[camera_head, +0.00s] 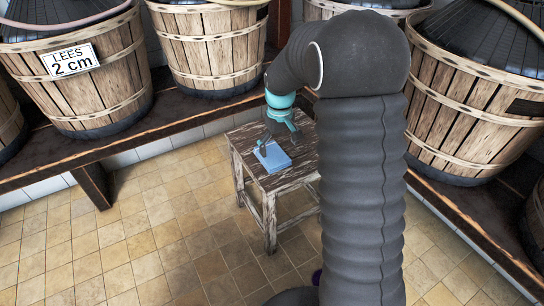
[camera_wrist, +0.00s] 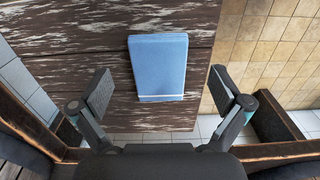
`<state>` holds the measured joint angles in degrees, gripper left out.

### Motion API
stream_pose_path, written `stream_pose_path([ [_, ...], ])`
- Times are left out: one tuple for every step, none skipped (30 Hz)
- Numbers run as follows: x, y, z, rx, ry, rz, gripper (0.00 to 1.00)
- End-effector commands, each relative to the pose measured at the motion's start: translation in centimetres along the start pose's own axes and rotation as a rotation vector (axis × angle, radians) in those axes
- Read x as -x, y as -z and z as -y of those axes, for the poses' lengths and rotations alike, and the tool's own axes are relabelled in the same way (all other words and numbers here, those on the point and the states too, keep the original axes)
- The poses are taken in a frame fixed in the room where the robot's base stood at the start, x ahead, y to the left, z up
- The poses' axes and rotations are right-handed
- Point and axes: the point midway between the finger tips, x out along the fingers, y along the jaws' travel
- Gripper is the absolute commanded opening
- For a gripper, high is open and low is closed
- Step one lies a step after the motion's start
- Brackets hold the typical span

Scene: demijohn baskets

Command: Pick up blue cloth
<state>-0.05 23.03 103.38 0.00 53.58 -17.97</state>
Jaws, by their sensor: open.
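The blue cloth (camera_head: 272,156) is a folded, light blue rectangle lying flat on the worn wooden stool (camera_head: 285,179). In the wrist view the cloth (camera_wrist: 158,66) lies between and beyond my two fingers, near the stool top's edge, with a pale band along its near edge. My gripper (camera_wrist: 161,92) is open and empty, with clear gaps between the fingers and the cloth. In the head view my gripper (camera_head: 276,143) is above the stool by the cloth, and part of it overlaps the cloth. My arm hides the right side of the stool.
Wooden baskets stand on a dark bench along the walls: one with a "LEES 2 cm" sign (camera_head: 75,75), one at the back (camera_head: 212,45), one at the right (camera_head: 470,105). The bench (camera_head: 130,142) runs close behind the stool. The tiled floor (camera_head: 120,240) at the left is clear.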

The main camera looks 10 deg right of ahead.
Motion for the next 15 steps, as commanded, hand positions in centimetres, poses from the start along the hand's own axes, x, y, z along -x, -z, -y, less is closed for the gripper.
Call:
stream_pose_path([
  [-0.5, -0.1, 0.0, 0.0, 0.001, 0.002, 1.0],
  [-0.6, -0.1, 0.0, 0.0, 0.001, 0.002, 1.0],
  [-0.8, -0.1, 0.0, 0.0, 0.001, 0.002, 1.0],
  [-0.9, -0.1, 0.0, 0.0, 0.0, 0.002, 1.0],
  [-1.0, -0.1, 0.0, 0.0, 0.0, 0.001, 1.0],
  [-1.3, -0.1, 0.0, 0.0, 0.0, 0.001, 1.0],
  [-1.6, -0.1, -0.1, 0.0, 0.0, 0.001, 1.0],
  [-1.9, -0.2, -0.1, -0.001, 0.001, 0.002, 1.0],
  [-2.5, -0.3, -0.1, -0.001, 0.001, 0.003, 1.0],
  [-3.0, -0.3, -0.2, 0.0, 0.001, 0.003, 1.0],
  [-3.4, -0.4, -0.2, 0.0, 0.001, 0.004, 1.0],
  [-4.0, -0.5, -0.3, 0.0, 0.001, 0.004, 1.0],
  [-4.4, -0.5, -0.3, 0.0, 0.001, 0.003, 1.0],
  [-4.8, -0.4, -0.3, 0.0, 0.001, 0.003, 1.0],
  [-5.2, -0.4, -0.3, 0.0, 0.001, 0.002, 1.0],
])
